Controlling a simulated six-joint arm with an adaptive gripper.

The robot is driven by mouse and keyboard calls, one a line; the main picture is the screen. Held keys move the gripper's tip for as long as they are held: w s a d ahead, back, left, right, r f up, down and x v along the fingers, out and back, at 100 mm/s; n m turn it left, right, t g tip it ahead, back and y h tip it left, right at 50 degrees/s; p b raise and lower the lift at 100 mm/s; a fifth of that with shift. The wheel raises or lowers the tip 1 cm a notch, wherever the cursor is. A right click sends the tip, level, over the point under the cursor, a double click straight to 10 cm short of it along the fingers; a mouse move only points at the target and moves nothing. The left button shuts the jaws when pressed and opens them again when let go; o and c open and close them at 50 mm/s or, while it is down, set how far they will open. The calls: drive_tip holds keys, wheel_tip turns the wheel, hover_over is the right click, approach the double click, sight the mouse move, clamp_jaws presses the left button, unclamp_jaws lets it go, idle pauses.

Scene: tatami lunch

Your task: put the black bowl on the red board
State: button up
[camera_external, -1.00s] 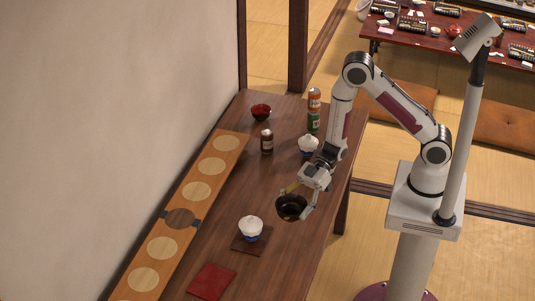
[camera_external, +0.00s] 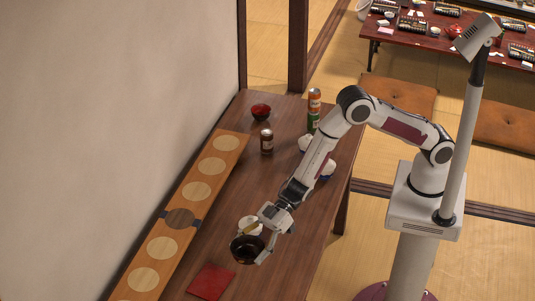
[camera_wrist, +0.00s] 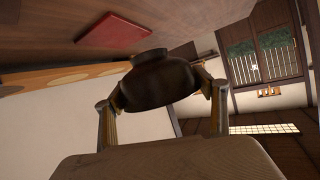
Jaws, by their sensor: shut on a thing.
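My gripper (camera_external: 262,234) is shut on the black bowl (camera_external: 246,250) and holds it above the table, near its front end. In the wrist view the black bowl (camera_wrist: 158,84) sits between the two fingers of my gripper (camera_wrist: 160,98), and its foot shows toward the table. The red board (camera_external: 211,282) lies flat and bare on the table, below and left of the bowl in the external view. It also shows in the wrist view (camera_wrist: 112,32), apart from the bowl.
A long wooden plank with round discs (camera_external: 198,193) runs along the wall.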

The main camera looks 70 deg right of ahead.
drive_tip(key=w+a+r+m+t, duration=0.1)
drive_tip(key=w+a+r, duration=0.15)
drive_tip(key=a, duration=0.25)
drive_tip(key=m+t+h, duration=0.2)
drive_tip(key=m+t, duration=0.1)
hover_over(223, 278)
drive_tip(key=shift+f, duration=0.15)
drive_tip(key=shift+f, duration=3.1)
drive_tip(key=shift+f, duration=0.1)
drive_tip(key=shift+f, duration=1.8)
drive_tip(key=shift+f, duration=0.1)
